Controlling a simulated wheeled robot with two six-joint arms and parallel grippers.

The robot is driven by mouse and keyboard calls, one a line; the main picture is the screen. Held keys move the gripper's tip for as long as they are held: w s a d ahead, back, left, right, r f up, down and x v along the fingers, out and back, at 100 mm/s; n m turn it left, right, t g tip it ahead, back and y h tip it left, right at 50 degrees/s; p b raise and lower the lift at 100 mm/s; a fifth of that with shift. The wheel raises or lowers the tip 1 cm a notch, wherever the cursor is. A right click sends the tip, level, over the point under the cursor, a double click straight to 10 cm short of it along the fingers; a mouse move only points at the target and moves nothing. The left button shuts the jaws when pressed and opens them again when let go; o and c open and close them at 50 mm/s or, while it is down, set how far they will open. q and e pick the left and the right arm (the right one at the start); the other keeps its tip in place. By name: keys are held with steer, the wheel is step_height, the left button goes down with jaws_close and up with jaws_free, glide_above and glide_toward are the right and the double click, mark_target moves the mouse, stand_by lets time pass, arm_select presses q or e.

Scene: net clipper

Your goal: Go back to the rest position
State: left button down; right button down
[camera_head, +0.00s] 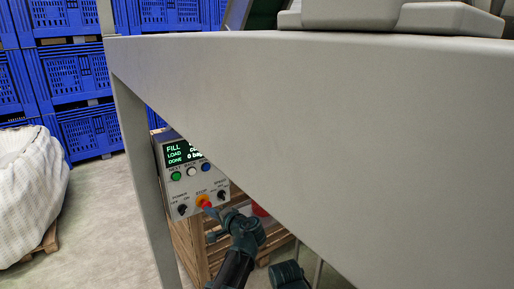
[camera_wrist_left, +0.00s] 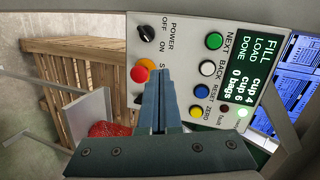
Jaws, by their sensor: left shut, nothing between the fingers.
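My left gripper (camera_head: 212,212) is low in the head view, in front of the control panel (camera_head: 179,192). Its tips appear close to the orange and red stop knob (camera_head: 203,201); I cannot tell whether they touch. In the left wrist view the two fingers (camera_wrist_left: 160,82) are together with nothing between them. They hide part of the panel (camera_wrist_left: 192,55), beside the stop knob (camera_wrist_left: 139,74). The panel has green, white and blue buttons and a screen (camera_wrist_left: 263,75) reading FILL, LOAD, DONE. No right gripper can be made out.
A large grey machine body (camera_head: 330,120) fills the right of the head view, with a leg (camera_head: 140,170) left of the panel. A wooden crate (camera_wrist_left: 80,80) stands behind the panel. Blue crates (camera_head: 70,75) and a white sack (camera_head: 30,190) are at left, with bare floor between.

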arm_select(q)
steer(key=s+a+f+n+g+h, duration=0.3)
steer(key=s+f+n+g+h, duration=0.3)
steer(key=s+f, duration=0.75)
steer(key=s+d+f+m+g+h, duration=0.2)
steer(key=s+d+g+h, duration=0.1)
steer(key=s+d, duration=1.2)
steer(key=shift+s+d+f+m+g+h, duration=0.2)
steer(key=shift+d+f+m+g+h, duration=0.15)
steer(key=shift+d+g, duration=0.6)
steer(key=shift+d, duration=0.1)
